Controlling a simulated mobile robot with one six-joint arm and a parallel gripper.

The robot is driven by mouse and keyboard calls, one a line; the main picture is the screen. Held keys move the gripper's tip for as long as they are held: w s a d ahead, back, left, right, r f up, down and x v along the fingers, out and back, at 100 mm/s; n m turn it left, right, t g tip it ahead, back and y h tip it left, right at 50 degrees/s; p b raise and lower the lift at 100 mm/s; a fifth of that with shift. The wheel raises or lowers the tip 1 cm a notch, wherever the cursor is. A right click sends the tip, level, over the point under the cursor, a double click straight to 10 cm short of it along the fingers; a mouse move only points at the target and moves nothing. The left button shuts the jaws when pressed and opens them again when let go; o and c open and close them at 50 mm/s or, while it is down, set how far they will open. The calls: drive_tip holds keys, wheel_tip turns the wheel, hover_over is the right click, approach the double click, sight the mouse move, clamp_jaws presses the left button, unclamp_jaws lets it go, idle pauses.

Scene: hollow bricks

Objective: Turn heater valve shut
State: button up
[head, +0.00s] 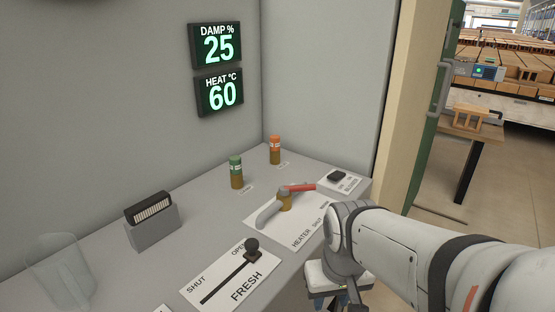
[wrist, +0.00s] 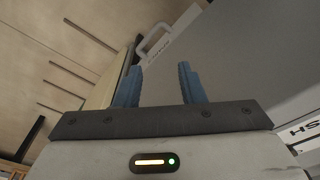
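The heater valve (head: 286,201) stands on a white plate marked HEATER and SHUT (head: 303,237) on the grey counter. It has a brass-coloured body, a red handle (head: 301,187) reaching right and a thick grey arm (head: 268,214) reaching toward the lower left. My gripper (head: 335,303) hangs at the counter's front right, apart from the valve and partly hidden by my arm and the picture edge. In the wrist view my gripper (wrist: 158,85) shows two blue fingers spread wide with nothing between them. The valve is not visible there.
A FRESH slider with a black knob (head: 252,246) stands left of the valve plate. Green-banded (head: 236,173) and orange-banded (head: 275,150) cylinders stand behind. Displays read DAMP 25 (head: 217,46) and HEAT 60 (head: 219,92). A green door (head: 432,120) is at the right.

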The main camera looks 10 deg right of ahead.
drive_tip(key=w+r+n+p, duration=0.3)
drive_tip(key=w+r+p, duration=0.25)
drive_tip(key=r, duration=0.25)
drive_tip(key=n+g+p, duration=0.4)
drive_tip(key=n+p, duration=1.1)
drive_tip(key=p, duration=0.7)
approach(300, 188)
drive_tip(key=d, duration=0.2)
drive_tip(key=x, duration=0.5)
drive_tip(key=p+x, duration=0.1)
drive_tip(key=x, duration=0.1)
drive_tip(key=shift+w+d+f, duration=0.15)
drive_tip(key=shift+w+f, duration=0.15)
drive_tip(key=shift+f, duration=0.15)
drive_tip(key=shift+c, duration=0.5)
clamp_jaws()
